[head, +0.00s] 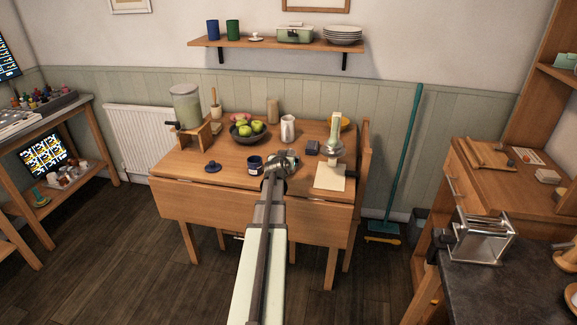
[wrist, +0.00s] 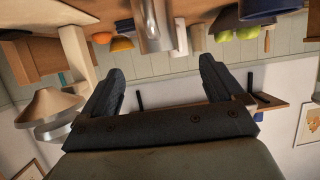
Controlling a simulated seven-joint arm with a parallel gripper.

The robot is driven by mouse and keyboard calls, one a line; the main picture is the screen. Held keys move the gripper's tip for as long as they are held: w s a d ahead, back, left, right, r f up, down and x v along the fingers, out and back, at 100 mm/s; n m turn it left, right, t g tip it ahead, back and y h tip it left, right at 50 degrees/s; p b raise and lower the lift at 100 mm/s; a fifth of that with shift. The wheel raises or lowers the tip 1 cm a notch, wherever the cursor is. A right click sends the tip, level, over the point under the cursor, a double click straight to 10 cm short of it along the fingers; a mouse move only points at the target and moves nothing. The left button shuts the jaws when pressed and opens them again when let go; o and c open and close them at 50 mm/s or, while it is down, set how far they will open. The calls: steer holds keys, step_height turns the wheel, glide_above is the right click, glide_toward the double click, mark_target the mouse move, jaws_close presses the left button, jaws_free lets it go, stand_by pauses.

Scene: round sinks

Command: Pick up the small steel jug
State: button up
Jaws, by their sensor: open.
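The small steel jug appears to be the pale, shiny upright jug (head: 288,128) standing on the wooden table, just beyond my gripper in the head view. My gripper (head: 286,160) is over the table's front part, on the near side of the jug, and partly hidden by my own arm. In the upside-down wrist view, a shiny steel cylinder (wrist: 152,25), seemingly this jug, shows at the top centre, cut off by the edge. My gripper's two dark fingers (wrist: 155,72) are wide apart, empty, and roughly in line with it, with a gap between.
A dark mug (head: 255,165) stands just left of my gripper. A fruit bowl (head: 246,136) and a tan jar (head: 272,110) stand farther back. The table's front left is mostly clear.

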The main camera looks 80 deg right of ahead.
glide_toward(290, 151)
steer(key=x, duration=0.4)
steer(key=shift+w+a+f, duration=0.1)
steer(key=shift+a+f, duration=0.05)
steer(key=shift+f, duration=0.2)
steer(key=shift+r+x, duration=0.2)
steer(key=shift+x, duration=2.3)
steer(key=c, duration=1.5)
steer(key=shift+r, duration=0.3)
steer(key=shift+r, duration=4.6)
steer(key=shift+r, duration=0.15)
